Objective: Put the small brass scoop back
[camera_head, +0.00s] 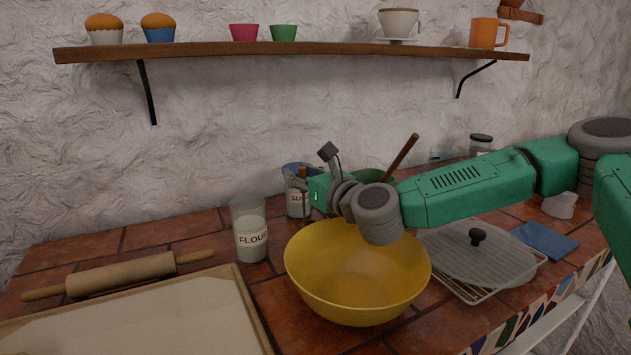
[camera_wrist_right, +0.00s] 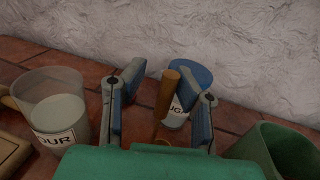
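A brown rod-like handle (camera_head: 304,199) stands upright in front of the sugar jar (camera_head: 292,206), at the right gripper. In the right wrist view the handle (camera_wrist_right: 168,100) stands between the two fingers of my right gripper (camera_wrist_right: 160,103), in front of the blue-rimmed sugar jar (camera_wrist_right: 193,78). A gap shows on the left finger's side, so the fingers look open around it. In the head view my right gripper (camera_head: 314,168) is beyond the yellow bowl. My left gripper is out of view.
The flour jar (camera_head: 250,232) stands left of the sugar jar. The yellow bowl (camera_head: 357,280) is in front, and a green bowl (camera_head: 374,178) is behind my wrist. A rolling pin (camera_head: 120,274), a board (camera_head: 250,318), a lidded rack (camera_head: 478,256) and a blue cloth (camera_head: 543,241) lie around.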

